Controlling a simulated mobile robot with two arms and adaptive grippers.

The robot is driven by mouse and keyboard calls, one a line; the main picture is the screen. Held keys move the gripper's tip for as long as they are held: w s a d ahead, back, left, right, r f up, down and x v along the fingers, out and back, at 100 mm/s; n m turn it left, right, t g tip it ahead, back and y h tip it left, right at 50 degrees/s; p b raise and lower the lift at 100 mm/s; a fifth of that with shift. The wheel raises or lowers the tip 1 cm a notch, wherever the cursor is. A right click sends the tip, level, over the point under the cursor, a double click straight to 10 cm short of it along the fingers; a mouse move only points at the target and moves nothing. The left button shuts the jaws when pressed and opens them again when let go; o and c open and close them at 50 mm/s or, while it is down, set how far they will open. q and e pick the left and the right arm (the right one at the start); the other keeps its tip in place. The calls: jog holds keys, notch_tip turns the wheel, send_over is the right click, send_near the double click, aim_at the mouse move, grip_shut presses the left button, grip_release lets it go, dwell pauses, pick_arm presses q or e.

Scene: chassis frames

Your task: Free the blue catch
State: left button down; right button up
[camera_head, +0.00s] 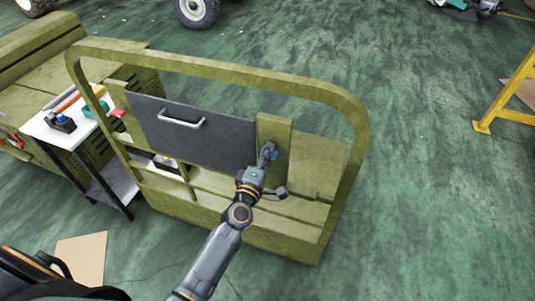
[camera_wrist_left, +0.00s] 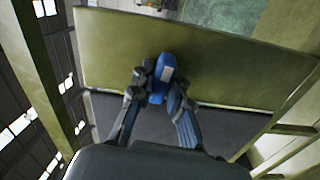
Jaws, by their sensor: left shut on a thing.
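The blue catch (camera_wrist_left: 163,72) sits on an olive post beside a dark grey panel (camera_head: 190,130) with a light handle (camera_head: 181,119). In the head view only a small part of the catch (camera_head: 274,155) shows past my gripper. My left gripper (camera_head: 268,152) reaches up to the post, at the panel's right edge. In the left wrist view its two fingers (camera_wrist_left: 163,92) are on either side of the catch and shut on it. The panel looks closed in its frame. My right gripper is not in either view.
An olive tubular frame (camera_head: 220,65) arches around the panel and post. A white-topped cart (camera_head: 68,125) with tools stands at the left. A yellow stand (camera_head: 505,95) is at the far right. Green floor is clear between the frame and the stand.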

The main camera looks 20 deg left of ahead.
pick_arm(q)
jog(key=shift+n, duration=0.6)
jog(key=shift+f, duration=0.1)
jog(key=c, duration=1.3)
grip_release()
jog(key=s, duration=1.2)
jog(key=shift+a, duration=0.25)
